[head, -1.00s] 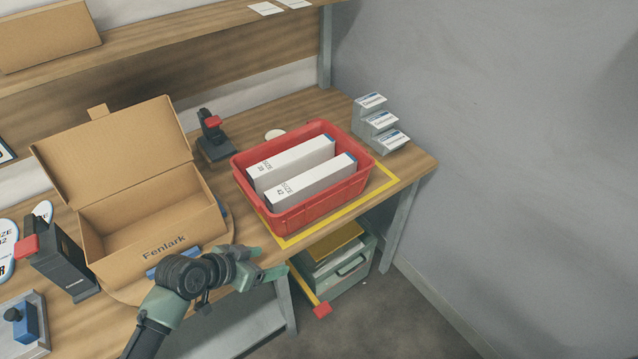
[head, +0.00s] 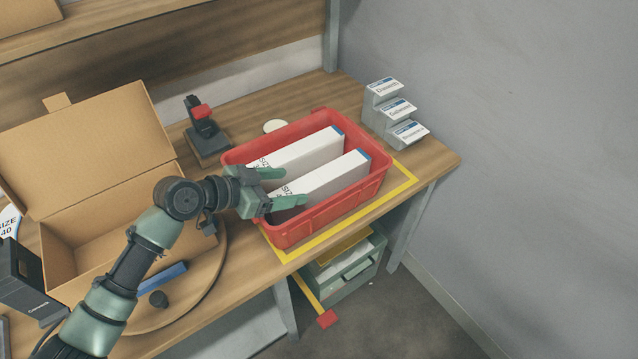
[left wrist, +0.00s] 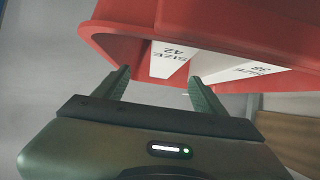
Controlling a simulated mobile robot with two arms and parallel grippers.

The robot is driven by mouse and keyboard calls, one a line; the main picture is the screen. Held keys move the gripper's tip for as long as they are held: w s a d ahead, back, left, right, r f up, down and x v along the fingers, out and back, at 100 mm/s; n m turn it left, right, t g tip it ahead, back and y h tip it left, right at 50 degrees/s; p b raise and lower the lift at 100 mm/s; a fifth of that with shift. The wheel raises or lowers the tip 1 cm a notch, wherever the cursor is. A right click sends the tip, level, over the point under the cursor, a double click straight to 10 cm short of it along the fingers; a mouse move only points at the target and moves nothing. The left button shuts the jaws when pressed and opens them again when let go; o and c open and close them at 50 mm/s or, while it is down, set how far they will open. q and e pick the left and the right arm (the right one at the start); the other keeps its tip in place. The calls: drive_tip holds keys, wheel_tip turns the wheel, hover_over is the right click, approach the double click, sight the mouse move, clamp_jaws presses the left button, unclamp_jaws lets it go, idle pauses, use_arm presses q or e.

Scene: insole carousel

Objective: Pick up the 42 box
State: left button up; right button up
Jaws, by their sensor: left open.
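The 42 box (head: 325,180) is a long white box with a blue far end, lying in the front part of the red bin (head: 345,204). In the left wrist view, its end (left wrist: 170,60) reads "SIZE 42". A similar white box (head: 300,152), marked 38 in the wrist view (left wrist: 238,73), lies behind it. My left gripper (head: 290,187) is open and empty at the bin's left end. Its fingers (left wrist: 160,88) point toward the labelled ends of the boxes and partly cover the 42 label in the head view. I cannot see contact. My right gripper is out of view.
An open cardboard box (head: 75,225) stands left on a round turntable (head: 205,285). A black stand with a red top (head: 203,130) is behind the bin. A stepped label rack (head: 395,112) stands right. Yellow tape (head: 400,187) borders the bin.

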sight(311, 181)
use_arm(q)
drive_tip(key=shift+w+f, duration=0.45)
drive_tip(key=shift+w+d, duration=0.1)
drive_tip(key=shift+w, duration=0.1)
drive_tip(key=shift+w+d+f+p, duration=0.15)
drive_tip(key=shift+w+d+p, duration=0.05)
drive_tip(key=shift+d, duration=0.25)
drive_tip(key=shift+w+d+f+p, duration=0.1)
drive_tip(key=shift+w+d+p, duration=0.1)
drive_tip(key=shift+d, duration=0.25)
drive_tip(key=p+x, duration=0.2)
drive_tip(key=x, duration=0.2)
drive_tip(key=shift+w+d, duration=0.1)
drive_tip(key=shift+w, duration=0.15)
drive_tip(key=shift+w+d+f, duration=0.15)
drive_tip(key=shift+d+f, duration=0.15)
drive_tip(key=shift+f, duration=0.05)
clamp_jaws()
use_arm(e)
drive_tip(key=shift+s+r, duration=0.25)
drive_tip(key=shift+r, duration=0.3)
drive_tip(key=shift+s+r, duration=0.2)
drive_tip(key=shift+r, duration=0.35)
